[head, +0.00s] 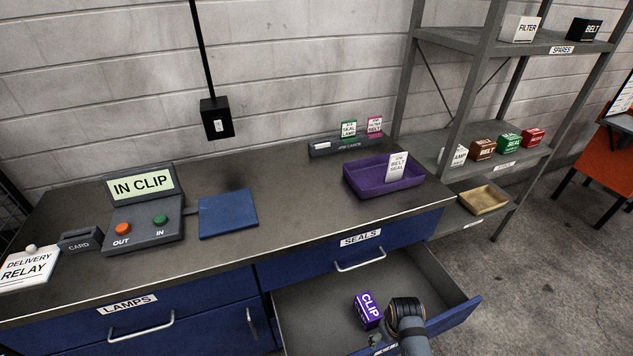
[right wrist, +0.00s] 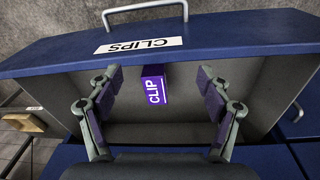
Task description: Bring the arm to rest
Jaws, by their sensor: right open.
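My right arm comes in at the bottom of the head view, with its gripper (head: 378,340) low over an open drawer (head: 310,300). In the right wrist view the right gripper (right wrist: 158,78) is open. A purple CLIP box (right wrist: 153,84) lies between and just beyond its two fingers, with gaps on both sides. The same box (head: 367,311) rests in the drawer in the head view, left of my wrist. The drawer front reads CLIPS (right wrist: 138,45) in the wrist view. My left gripper is not in view.
The grey worktop (head: 290,220) holds an IN CLIP panel (head: 140,187), a blue plate (head: 228,214) and a purple tray (head: 370,183) with a card. Drawers marked LAMPS (head: 127,304) and SEALS (head: 361,238) are shut. A shelf rack (head: 470,80) with boxes stands right.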

